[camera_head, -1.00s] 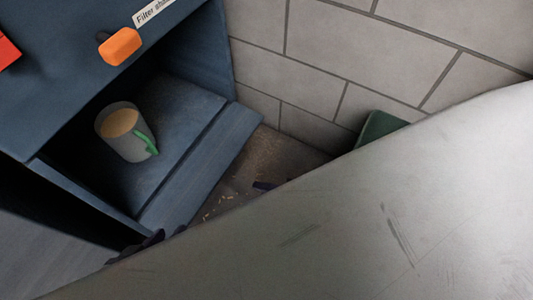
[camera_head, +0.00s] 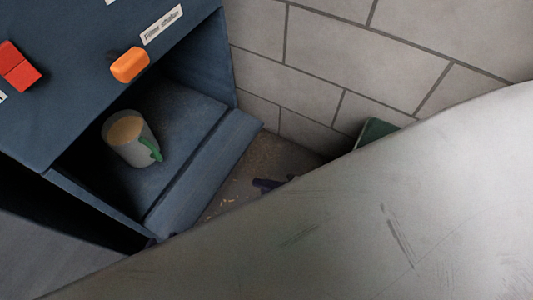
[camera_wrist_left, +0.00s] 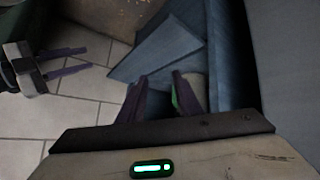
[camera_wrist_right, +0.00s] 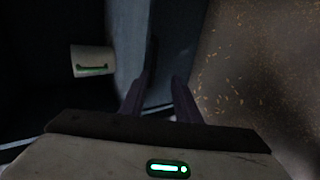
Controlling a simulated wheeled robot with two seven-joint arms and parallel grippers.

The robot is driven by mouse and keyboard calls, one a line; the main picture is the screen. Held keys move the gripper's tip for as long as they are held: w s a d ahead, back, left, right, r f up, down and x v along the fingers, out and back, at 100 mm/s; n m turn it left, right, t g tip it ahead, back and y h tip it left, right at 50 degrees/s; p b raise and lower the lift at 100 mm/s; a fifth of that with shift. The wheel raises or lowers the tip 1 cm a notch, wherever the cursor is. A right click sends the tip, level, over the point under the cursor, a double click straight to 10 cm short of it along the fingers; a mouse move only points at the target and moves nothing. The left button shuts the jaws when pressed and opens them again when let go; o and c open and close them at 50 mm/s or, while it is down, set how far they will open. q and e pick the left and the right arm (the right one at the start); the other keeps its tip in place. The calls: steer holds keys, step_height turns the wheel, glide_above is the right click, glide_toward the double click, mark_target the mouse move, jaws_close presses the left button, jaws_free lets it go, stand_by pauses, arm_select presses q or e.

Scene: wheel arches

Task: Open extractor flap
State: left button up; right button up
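The blue extractor cabinet (camera_head: 75,115) has an opening, and a blue sloping panel (camera_head: 205,175) lies along its lower front. I take this panel to be the flap; it also shows in the left wrist view (camera_wrist_left: 160,50). My left gripper (camera_wrist_left: 160,95) is open over the cabinet's lower opening, with the panel beyond its fingers. In the head view only a dark tip of it shows. My right gripper (camera_head: 268,185) is near the panel's right side, over the floor. Its fingers are apart in the right wrist view (camera_wrist_right: 160,98), with the dark panel edge beyond them.
A mug (camera_head: 130,138) with a green handle stands inside the opening. An orange knob (camera_head: 130,65) and a red switch (camera_head: 18,67) are on the cabinet front. A large scratched grey surface (camera_head: 350,230) hides the lower right. A tiled wall (camera_head: 350,60) stands behind.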

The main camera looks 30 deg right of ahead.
steer(key=shift+r+p, duration=0.7)
steer(key=shift+r, duration=1.4)
